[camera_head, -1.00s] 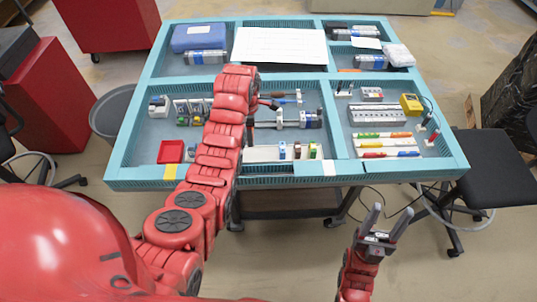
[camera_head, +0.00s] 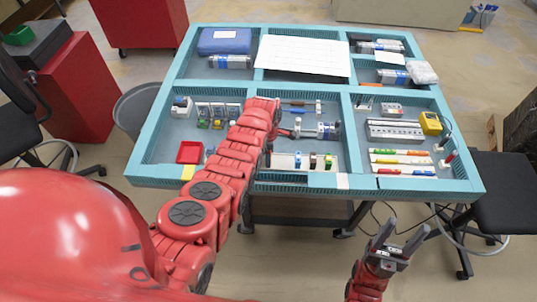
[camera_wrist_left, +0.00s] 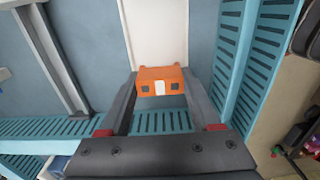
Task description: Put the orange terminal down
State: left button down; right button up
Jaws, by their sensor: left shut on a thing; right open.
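The orange terminal (camera_wrist_left: 161,81) sits between the fingertips of my left gripper (camera_wrist_left: 160,86) in the left wrist view. The gripper is shut on it, at the end of a white strip (camera_wrist_left: 155,32) over the table. I cannot tell whether the terminal touches the strip. In the head view my left arm hides the terminal and most of the gripper. My right gripper (camera_head: 396,244) is open and empty, low in front of the table's front edge.
The turquoise table (camera_head: 160,181) has divided compartments. A red tray (camera_head: 190,152) lies at its front left. Small coloured blocks (camera_head: 313,160) stand on the white strip at front middle. A yellow device (camera_head: 431,123) and coloured markers (camera_head: 402,162) are at the right.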

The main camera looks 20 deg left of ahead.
pick_arm(q)
jog(key=shift+f, duration=0.2)
jog(key=shift+c, duration=0.5)
grip_release()
jog(key=shift+r, duration=0.3)
